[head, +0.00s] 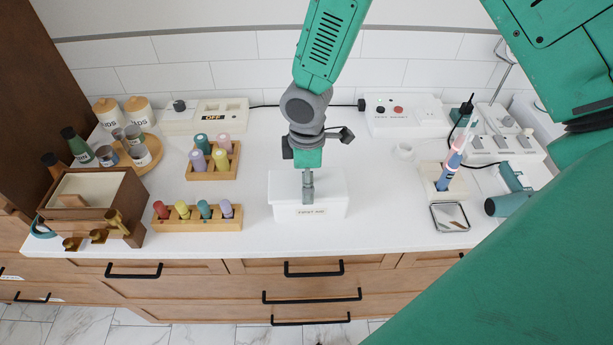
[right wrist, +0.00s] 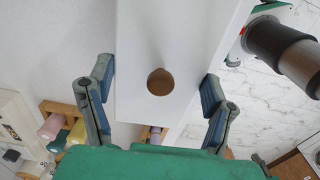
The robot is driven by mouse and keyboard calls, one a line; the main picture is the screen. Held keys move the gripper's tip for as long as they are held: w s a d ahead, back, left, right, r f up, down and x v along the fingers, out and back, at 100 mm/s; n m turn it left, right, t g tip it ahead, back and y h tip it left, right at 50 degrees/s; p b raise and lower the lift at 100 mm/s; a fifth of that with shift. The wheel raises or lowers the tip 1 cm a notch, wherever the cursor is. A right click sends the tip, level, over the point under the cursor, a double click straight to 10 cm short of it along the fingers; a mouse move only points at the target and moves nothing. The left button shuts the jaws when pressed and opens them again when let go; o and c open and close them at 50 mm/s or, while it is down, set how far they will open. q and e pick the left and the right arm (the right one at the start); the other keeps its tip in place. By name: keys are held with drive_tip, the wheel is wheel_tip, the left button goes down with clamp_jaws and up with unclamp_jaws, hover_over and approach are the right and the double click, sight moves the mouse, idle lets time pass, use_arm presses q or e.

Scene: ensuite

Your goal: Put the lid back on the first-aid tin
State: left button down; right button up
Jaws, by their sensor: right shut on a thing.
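The white first-aid tin (head: 330,211), with a label on its front, stands near the counter's front edge in the middle of the head view. Its white lid (head: 333,186) is at the top of the tin; I cannot tell whether it is fully seated. My right gripper (head: 307,192) points straight down over the lid and is shut on it. In the right wrist view, the fingers of this gripper (right wrist: 158,90) are on opposite sides of the white lid (right wrist: 180,30), with a round brown spot between them. My left gripper is not in view.
Wooden racks of coloured bottles (head: 197,224) stand left of the tin, with a brown box (head: 125,205) farther left. To the right are a small mirror tray (head: 450,217), a toothbrush holder (head: 440,188) and a hair dryer (head: 508,204).

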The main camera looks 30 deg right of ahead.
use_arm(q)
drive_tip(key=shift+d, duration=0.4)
use_arm(e)
drive_tip(key=shift+d+f, duration=0.15)
drive_tip(key=shift+d, duration=0.2)
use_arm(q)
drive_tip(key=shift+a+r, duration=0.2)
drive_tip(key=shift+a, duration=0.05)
use_arm(e)
drive_tip(key=shift+a, duration=0.25)
drive_tip(key=o, duration=1.2)
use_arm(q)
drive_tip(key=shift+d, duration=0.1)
use_arm(e)
drive_tip(key=shift+d, duration=0.1)
use_arm(q)
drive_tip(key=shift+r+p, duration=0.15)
drive_tip(key=shift+p, duration=0.15)
use_arm(e)
drive_tip(key=shift+r+p, duration=2.15)
drive_tip(key=shift+r, duration=1.35)
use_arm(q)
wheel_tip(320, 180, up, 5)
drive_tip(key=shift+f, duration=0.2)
